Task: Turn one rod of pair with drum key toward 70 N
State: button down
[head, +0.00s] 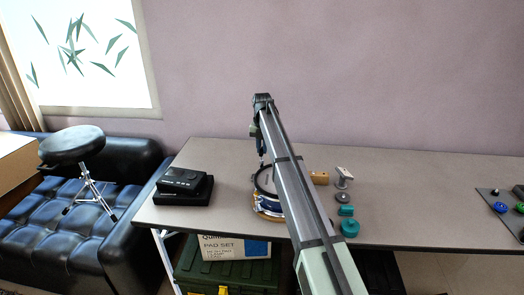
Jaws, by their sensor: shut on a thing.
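A drum-like mesh pad (265,181) with a dark rim and a blue and wooden shell stands on the grey table (400,195), left of the middle. My arm crosses in front of it and hides its right part. My gripper (261,154) points down over the pad's far edge. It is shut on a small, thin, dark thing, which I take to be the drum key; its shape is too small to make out. I cannot tell whether its tip touches a rod. The rods are too small to tell apart, and no force reading is legible.
A black module (183,181) sits at the table's left. Right of my arm are a wooden block (320,178), a whitish stand (344,174), a grey disc (342,196) and teal pieces (349,228). A dark mat (497,205) with small knobs lies far right.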

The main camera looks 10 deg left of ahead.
jog(key=shift+r, duration=0.75)
